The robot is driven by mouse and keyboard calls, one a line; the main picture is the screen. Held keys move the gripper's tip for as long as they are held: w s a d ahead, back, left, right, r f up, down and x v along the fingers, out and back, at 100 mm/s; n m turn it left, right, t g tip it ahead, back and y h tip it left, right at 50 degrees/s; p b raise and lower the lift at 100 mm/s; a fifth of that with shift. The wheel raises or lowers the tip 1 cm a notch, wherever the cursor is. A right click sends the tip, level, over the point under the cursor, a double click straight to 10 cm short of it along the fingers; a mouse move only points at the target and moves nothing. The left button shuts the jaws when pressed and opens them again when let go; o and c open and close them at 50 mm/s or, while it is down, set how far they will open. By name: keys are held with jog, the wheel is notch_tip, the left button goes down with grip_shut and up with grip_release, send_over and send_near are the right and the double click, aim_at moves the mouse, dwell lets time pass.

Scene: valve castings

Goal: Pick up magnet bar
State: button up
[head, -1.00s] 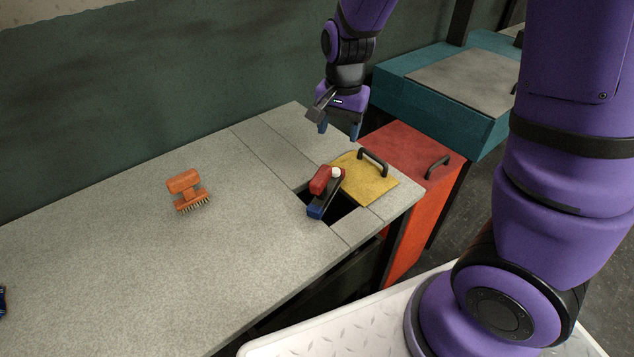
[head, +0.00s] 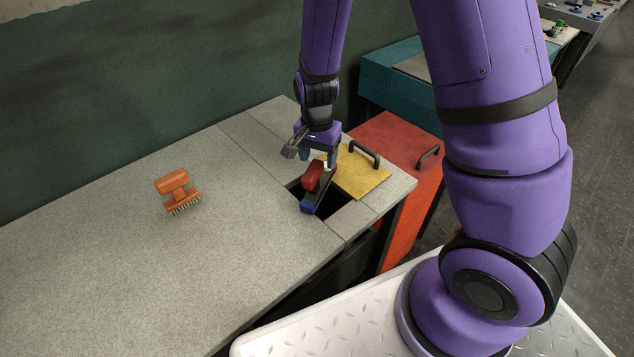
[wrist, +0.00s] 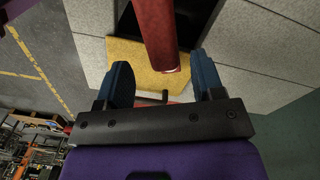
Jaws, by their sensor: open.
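The magnet bar is a dark bar with a red grip (head: 314,176) and a blue end (head: 309,207). In the wrist view the red grip (wrist: 156,32) rises between my open fingers, with space on both sides. My gripper (head: 318,158) is open, pointing down just above the far end of the bar. It also shows in the wrist view (wrist: 165,80). The white knob at the bar's far end is mostly hidden behind a finger.
A yellow lid (head: 362,177) with a black handle lies beside the opening. An orange brush (head: 177,191) stands on the bench (head: 110,260) to the left, clear of my arm. A red cabinet (head: 402,145) and a teal unit (head: 385,88) stand behind on the right.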

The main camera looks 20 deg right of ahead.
aim_at(316, 162)
jog(key=shift+a+f, duration=0.15)
jog(key=shift+f, duration=0.9)
jog(key=shift+a+f, duration=0.1)
jog(key=shift+f, duration=0.9)
grip_shut()
